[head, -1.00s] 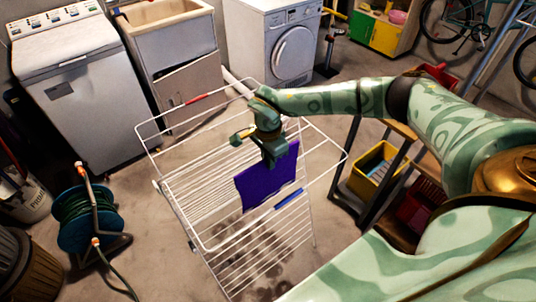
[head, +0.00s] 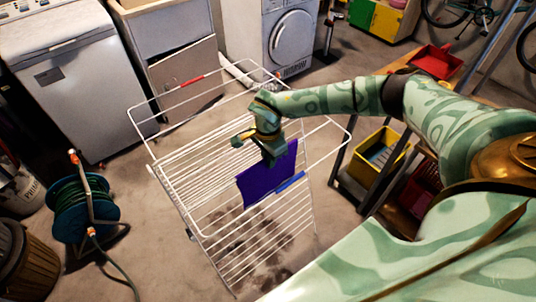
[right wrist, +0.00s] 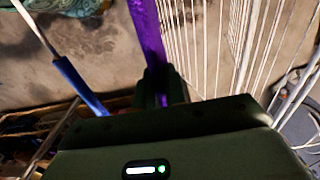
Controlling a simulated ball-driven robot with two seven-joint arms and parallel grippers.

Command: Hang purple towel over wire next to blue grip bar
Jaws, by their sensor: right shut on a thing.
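The purple towel (head: 266,183) hangs from my right gripper (head: 272,158) over the near part of the white wire drying rack (head: 190,172). The right gripper is shut on the towel's upper part. The blue grip bar (head: 291,181) is on the rack's near right edge, just beside the towel's lower right. In the right wrist view the towel (right wrist: 147,35) shows as a narrow purple strip running into the jaws, with the blue grip bar (right wrist: 79,86) to its left and rack wires to its right. I cannot tell whether the towel touches a wire. My left gripper is not in view.
A red grip (head: 191,81) marks the rack's far edge. A shelf with a yellow crate (head: 378,157) stands to the right. A green hose reel (head: 84,208) stands to the left. Washer (head: 68,75) and dryer (head: 285,38) stand behind.

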